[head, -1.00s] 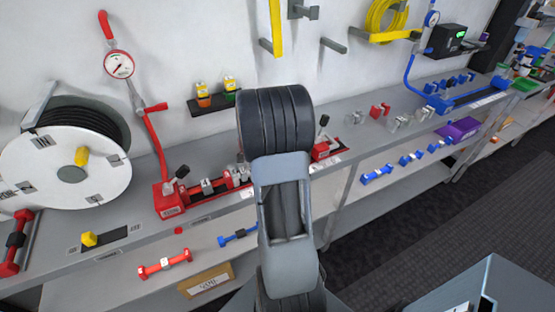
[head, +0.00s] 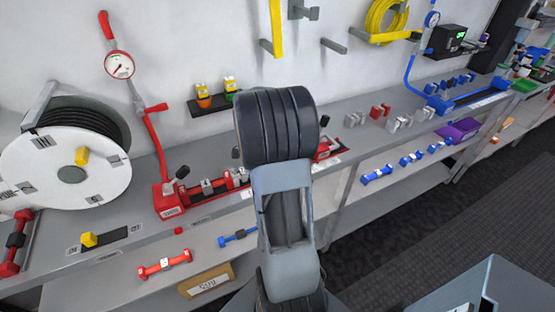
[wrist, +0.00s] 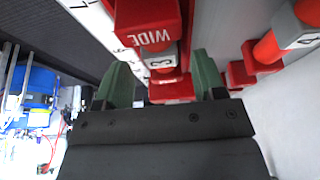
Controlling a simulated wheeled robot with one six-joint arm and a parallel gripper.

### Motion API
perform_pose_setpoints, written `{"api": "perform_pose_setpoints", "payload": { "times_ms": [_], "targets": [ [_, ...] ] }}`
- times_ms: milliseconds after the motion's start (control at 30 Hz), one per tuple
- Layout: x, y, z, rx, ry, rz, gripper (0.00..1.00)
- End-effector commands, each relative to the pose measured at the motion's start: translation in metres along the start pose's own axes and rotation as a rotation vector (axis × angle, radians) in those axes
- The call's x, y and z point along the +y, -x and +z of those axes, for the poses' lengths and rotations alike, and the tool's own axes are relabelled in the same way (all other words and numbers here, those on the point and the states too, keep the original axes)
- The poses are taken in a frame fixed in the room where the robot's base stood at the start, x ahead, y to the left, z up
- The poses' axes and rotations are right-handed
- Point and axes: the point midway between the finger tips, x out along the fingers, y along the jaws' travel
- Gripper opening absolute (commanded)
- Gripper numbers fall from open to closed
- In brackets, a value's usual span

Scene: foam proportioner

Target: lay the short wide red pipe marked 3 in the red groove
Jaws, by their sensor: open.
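In the wrist view the red pipe marked 3 (wrist: 160,60), with a grey numbered band, lies between the two green fingers of my gripper (wrist: 165,82). The fingers stand apart on either side of it, and no clear contact shows. A red block marked WIDE (wrist: 150,20) is right beside the pipe's far end. In the head view the red groove fixture (head: 200,204) is on the bench, partly behind my arm, with red and grey pieces (head: 208,187) at it. My gripper is hidden there. I cannot tell how deep pipe 3 sits in the groove.
Another red pipe marked 4 (wrist: 300,35) is at the right in the wrist view. A white numbered scale (wrist: 95,15) runs along the left. A red pipe (head: 165,264) and a blue pipe (head: 238,236) lie on the lower shelf. A hose reel (head: 70,165) stands at left.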

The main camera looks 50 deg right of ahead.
Motion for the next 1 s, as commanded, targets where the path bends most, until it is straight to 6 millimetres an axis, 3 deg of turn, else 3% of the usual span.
{"api": "perform_pose_setpoints", "payload": {
  "times_ms": [300, 700, 767, 867, 1000],
  "targets": [
    [-0.001, 0.061, 0.000, 0.000, 0.000, -0.005, 0.64],
    [0.001, 0.090, 0.003, -0.005, 0.022, -0.006, 0.64],
    [0.004, 0.097, 0.012, -0.016, 0.079, -0.023, 0.64],
    [0.018, 0.114, 0.040, -0.052, 0.285, -0.081, 0.64],
    [0.053, 0.141, 0.096, -0.106, 0.724, -0.216, 0.64]
  ]
}}
